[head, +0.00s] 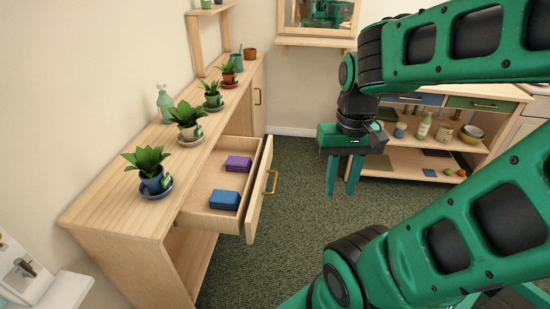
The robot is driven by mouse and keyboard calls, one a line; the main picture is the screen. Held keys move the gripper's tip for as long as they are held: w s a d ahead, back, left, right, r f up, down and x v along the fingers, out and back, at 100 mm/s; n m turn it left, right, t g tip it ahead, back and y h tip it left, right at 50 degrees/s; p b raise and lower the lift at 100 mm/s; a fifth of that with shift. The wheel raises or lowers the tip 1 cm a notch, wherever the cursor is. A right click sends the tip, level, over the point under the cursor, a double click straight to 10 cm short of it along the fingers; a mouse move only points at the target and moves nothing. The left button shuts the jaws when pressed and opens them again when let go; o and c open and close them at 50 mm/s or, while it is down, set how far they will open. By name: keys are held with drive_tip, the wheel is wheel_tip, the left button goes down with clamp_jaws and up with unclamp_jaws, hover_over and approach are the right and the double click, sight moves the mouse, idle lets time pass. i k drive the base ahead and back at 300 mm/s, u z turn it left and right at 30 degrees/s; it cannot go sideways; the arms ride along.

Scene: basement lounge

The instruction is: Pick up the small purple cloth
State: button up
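The small purple cloth (238,163) is a folded bundle lying in the far part of the open drawer (200,217). A folded blue cloth (224,200) lies nearer in the same drawer, apart from the purple one. My gripper (342,190) hangs over the floor to the right of the drawer, pointing down. Its two green fingers are apart with nothing visible between them, and it does not touch the drawer or the cloth.
Several potted plants on saucers, such as the nearest one (150,178), line the wooden counter (100,212) above the drawer. The drawer front (256,200) juts into the room. A shelf unit (385,162) stands behind my arm. Green carpet (290,215) between is clear.

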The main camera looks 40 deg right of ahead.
sight(238, 164)
drive_tip(key=z, duration=0.3)
drive_tip(key=k, duration=1.3)
drive_tip(key=u, duration=0.4)
drive_tip(key=i, duration=2.1)
drive_tip(key=z, duration=0.4)
